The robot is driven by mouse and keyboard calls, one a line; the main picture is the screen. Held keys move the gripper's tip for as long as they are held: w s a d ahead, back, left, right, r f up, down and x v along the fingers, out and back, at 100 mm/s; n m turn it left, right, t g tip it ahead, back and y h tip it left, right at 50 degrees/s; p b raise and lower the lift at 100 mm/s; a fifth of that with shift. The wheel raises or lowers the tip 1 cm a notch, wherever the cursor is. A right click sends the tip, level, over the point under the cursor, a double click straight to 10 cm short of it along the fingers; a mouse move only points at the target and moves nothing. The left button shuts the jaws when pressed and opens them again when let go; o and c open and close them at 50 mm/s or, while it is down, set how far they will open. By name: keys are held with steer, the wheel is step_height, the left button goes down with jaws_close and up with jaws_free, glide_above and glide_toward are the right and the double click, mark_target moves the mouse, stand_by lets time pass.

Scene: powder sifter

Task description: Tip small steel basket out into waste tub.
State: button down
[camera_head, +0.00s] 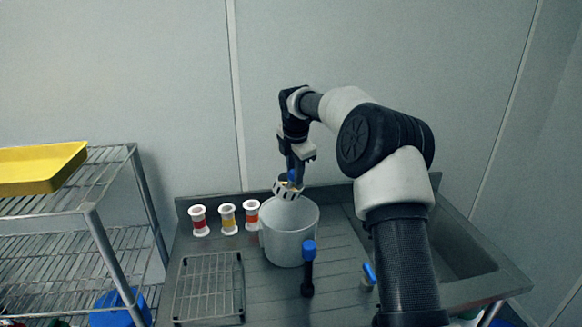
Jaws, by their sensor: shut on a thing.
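The small steel basket (286,190) hangs above the waste tub, over its back part, and looks somewhat tilted. Small yellowish bits show at its top. My gripper (292,174) points down and is shut on the basket; the fingertips are small and partly hidden here. The waste tub (285,245) is a large light-grey round tub standing on the steel counter. Its inside is only partly visible, so I cannot tell what lies in it.
Several white spools with red or yellow bands (228,219) stand left of the tub. A wire rack (209,288) lies at front left. A sink (452,245) is at right, wire shelving (60,200) with a yellow tray (40,167) at left.

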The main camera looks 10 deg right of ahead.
mark_target(303, 189)
steer(key=shift+s+d+f+t+y, duration=0.2)
steer(key=shift+d+f+y, duration=0.1)
steer(key=shift+f+y, duration=0.15)
steer(key=shift+s+d+f+t+y, duration=0.1)
steer(key=shift+d+f+t+y, duration=0.1)
steer(key=shift+d+f+y, duration=0.2)
steer(key=y, duration=0.1)
steer(key=f+t+y, duration=0.1)
steer(key=shift+s+d+f+m+t+y, duration=0.2)
steer(key=shift+d+f+m+t+y, duration=0.1)
steer(key=shift+d+m+y, duration=0.1)
steer(key=shift+f+y+b, duration=0.25)
steer(key=shift+b, duration=0.65)
steer(key=t+y+b, duration=0.1)
steer(key=b, duration=0.1)
steer(key=f+t+y+b, duration=0.1)
steer(key=b, duration=0.1)
steer(key=m+y+b, duration=0.1)
steer(key=b, duration=0.1)
steer(key=shift+s+d+f+t+y+b, duration=0.25)
steer(key=shift+d+f+t+y+b, duration=0.05)
steer(key=shift+d+f+t, duration=0.1)
steer(key=f+t+y+b, duration=0.1)
steer(key=b, duration=0.5)
steer(key=t+y+b, duration=0.1)
steer(key=y+b, duration=0.1)
steer(key=b, duration=0.5)
steer(key=shift+d+f+m, duration=0.15)
steer(key=shift+f+m, duration=0.2)
steer(key=shift+m, duration=0.05)
